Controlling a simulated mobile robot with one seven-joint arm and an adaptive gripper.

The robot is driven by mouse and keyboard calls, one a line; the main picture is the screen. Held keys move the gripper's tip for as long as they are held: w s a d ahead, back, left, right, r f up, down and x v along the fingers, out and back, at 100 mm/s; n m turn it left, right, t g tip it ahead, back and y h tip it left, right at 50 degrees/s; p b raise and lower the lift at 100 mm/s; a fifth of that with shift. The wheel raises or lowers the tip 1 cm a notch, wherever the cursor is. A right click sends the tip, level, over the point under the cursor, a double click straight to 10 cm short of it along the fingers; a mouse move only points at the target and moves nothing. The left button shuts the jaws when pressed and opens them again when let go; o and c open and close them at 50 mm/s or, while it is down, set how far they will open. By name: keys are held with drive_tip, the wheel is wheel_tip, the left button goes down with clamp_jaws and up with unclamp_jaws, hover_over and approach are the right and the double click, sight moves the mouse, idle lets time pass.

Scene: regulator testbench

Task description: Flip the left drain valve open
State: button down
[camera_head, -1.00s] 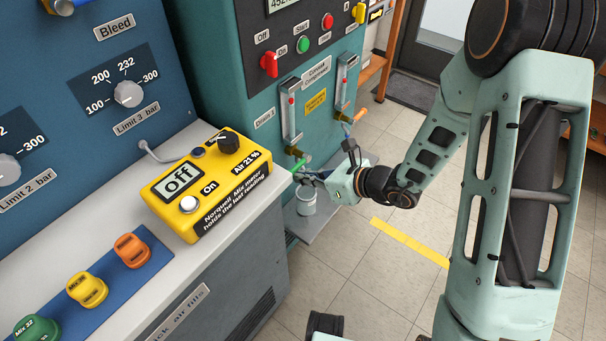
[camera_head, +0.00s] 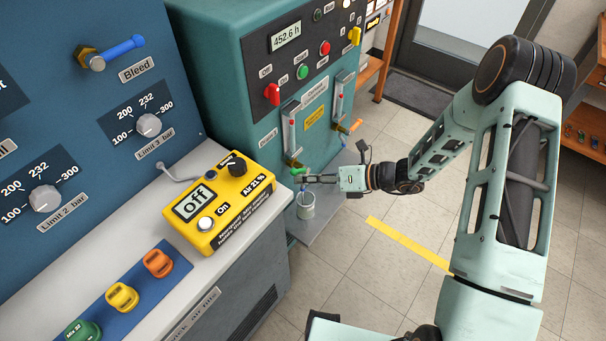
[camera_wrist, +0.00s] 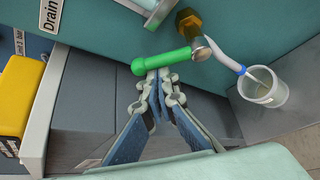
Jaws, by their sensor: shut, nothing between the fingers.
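The left drain valve has a green lever handle (camera_wrist: 165,61) on a brass body (camera_wrist: 188,20). In the wrist view the handle lies nearly level, pointing left from its pivot. It shows small in the head view (camera_head: 299,171), low on the teal cabinet. In the head view my gripper (camera_head: 308,180) reaches in from the right.
The pail stands on a grey ledge (camera_head: 325,222) under the valve. A second drain valve with an orange handle (camera_head: 356,125) is further right. A yellow meter box (camera_head: 222,205) sits on the bench at left. Open floor lies to the right.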

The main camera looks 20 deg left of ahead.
drive_tip(key=m+y, duration=0.1)
drive_tip(key=w+r+m+g, duration=0.1)
drive_tip(key=w+d+m+g+y, duration=0.1)
drive_tip(key=m, duration=0.1)
drive_tip(key=shift+r+y, duration=0.3)
drive_tip(key=shift+r, duration=0.05)
drive_tip(key=shift+w+d+r+m+g+y+b, duration=0.1)
drive_tip(key=shift+w+r+m+g+y+b, duration=0.15)
drive_tip(key=shift+m, duration=0.3)
drive_tip(key=shift+w+d+r+m+g+y+b, duration=0.1)
drive_tip(key=shift+w+r+m+y+b, duration=0.1)
drive_tip(key=shift+w+m+y, duration=0.25)
drive_tip(key=s+d+p, duration=0.1)
drive_tip(key=s+d, duration=0.1)
drive_tip(key=d, duration=0.7)
drive_tip(key=shift+s, duration=0.3)
